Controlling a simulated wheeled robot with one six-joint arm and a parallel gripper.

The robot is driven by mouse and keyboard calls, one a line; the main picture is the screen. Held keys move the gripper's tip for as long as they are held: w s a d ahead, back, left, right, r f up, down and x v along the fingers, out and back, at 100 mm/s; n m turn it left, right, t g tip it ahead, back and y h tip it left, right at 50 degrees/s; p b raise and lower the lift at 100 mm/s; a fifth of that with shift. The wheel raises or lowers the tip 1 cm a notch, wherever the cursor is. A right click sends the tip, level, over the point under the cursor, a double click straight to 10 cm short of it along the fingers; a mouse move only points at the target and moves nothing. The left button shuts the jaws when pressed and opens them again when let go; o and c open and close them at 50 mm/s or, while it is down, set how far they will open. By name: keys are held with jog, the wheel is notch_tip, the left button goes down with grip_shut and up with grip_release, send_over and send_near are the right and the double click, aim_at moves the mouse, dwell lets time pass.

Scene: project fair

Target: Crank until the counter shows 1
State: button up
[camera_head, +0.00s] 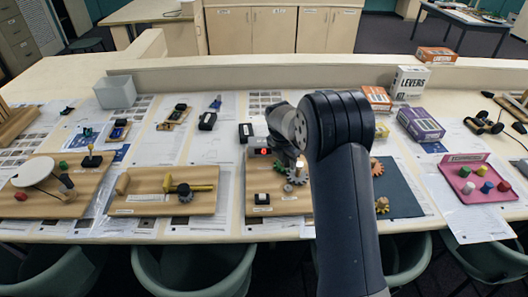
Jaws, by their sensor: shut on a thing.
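A wooden board (280,206) on the table in the middle carries grey gears (293,181) and a small black box with a label. A dark counter (259,151) with a small red lit display stands at its back; the digit is too small to read. My gripper (287,157) is over this board, just right of the counter, pointing down. It is shut on the crank, which is mostly hidden by my wrist and arm.
A wooden board with a rack and gear (160,191) lies to the left. Beyond it is a board with a white disc (33,171). A pink tray (480,190) with coloured knobs is at right. Boxes stand at the back right, and green chairs (195,272) line the front edge.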

jog(key=shift+f, duration=0.1)
jog(key=shift+c, duration=0.2)
dwell(0.5)
jog(key=shift+o, duration=0.2)
jog(key=shift+w+a, duration=0.1)
jog(key=shift+w, duration=0.4)
jog(key=w, duration=0.1)
jog(key=w+d, duration=0.1)
jog(key=w, duration=0.1)
jog(key=shift+w+d, duration=0.15)
jog(key=shift+d, duration=0.15)
jog(key=shift+w+d, duration=0.45)
jog(key=shift+d, duration=0.45)
jog(key=shift+c, duration=0.2)
